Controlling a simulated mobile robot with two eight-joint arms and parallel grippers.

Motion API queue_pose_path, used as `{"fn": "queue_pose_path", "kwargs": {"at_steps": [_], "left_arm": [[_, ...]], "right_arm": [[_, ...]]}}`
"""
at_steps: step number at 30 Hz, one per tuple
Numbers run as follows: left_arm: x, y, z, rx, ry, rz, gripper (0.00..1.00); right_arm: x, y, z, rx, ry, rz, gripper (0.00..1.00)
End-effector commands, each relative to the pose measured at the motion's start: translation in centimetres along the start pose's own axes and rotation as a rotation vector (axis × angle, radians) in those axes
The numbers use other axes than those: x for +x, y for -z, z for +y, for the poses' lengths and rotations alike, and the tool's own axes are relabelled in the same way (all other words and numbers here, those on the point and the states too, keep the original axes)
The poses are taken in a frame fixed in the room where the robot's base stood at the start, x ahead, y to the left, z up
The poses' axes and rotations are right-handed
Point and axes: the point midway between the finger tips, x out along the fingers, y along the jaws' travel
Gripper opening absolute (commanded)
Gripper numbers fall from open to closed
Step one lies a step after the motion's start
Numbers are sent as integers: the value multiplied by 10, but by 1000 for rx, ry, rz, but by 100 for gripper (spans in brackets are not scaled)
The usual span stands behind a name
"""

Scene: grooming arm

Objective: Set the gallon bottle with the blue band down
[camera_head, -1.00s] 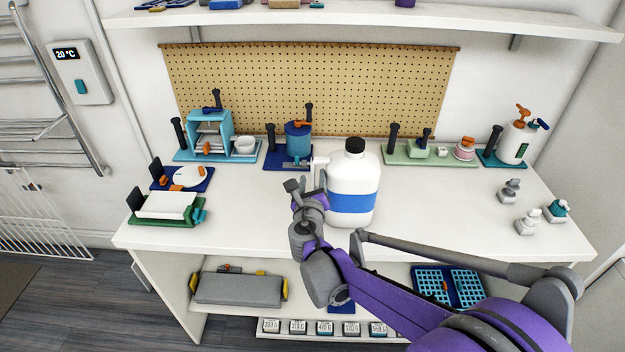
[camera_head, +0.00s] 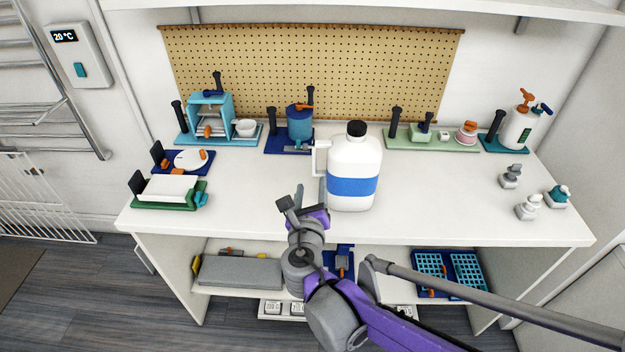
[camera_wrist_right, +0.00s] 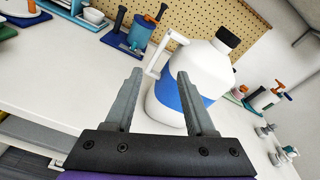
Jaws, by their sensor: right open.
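The white gallon bottle (camera_head: 354,160) with a blue band and black cap stands upright on the white table (camera_head: 250,200), near its front middle. Its white handle (camera_head: 319,157) points left. My right gripper (camera_head: 293,196) is open and empty, in front of the bottle and to its left, apart from it. In the right wrist view the bottle (camera_wrist_right: 205,70) stands beyond the two spread fingers (camera_wrist_right: 158,95), with its handle (camera_wrist_right: 163,52) toward the gap between them. My left gripper is not in view.
A blue stand with a canister (camera_head: 299,125) is behind and left of the bottle. A green tray (camera_head: 430,140) is behind and right. Small dispensers (camera_head: 528,207) stand at the right. A green rack (camera_head: 168,192) is at the left. The table left of the bottle is clear.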

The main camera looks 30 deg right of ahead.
Motion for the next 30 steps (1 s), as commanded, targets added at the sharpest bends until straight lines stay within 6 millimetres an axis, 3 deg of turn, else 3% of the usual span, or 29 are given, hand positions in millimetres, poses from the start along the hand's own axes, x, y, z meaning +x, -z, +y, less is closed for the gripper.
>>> {"fn": "queue_pose_path", "kwargs": {"at_steps": [6,10,14,16,21,25,30], "left_arm": [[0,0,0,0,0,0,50],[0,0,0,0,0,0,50],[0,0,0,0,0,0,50],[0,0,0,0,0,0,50],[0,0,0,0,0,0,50],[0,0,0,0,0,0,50],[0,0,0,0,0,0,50]], "right_arm": [[-6,2,-2,23,2,8,55],[-14,21,-11,263,15,90,55],[-37,65,-24,809,91,277,55],[-56,94,-25,1167,177,400,55],[-115,151,-9,1974,518,682,55],[-157,173,11,2412,848,842,55],[-190,181,30,2686,1172,951,55]]}}
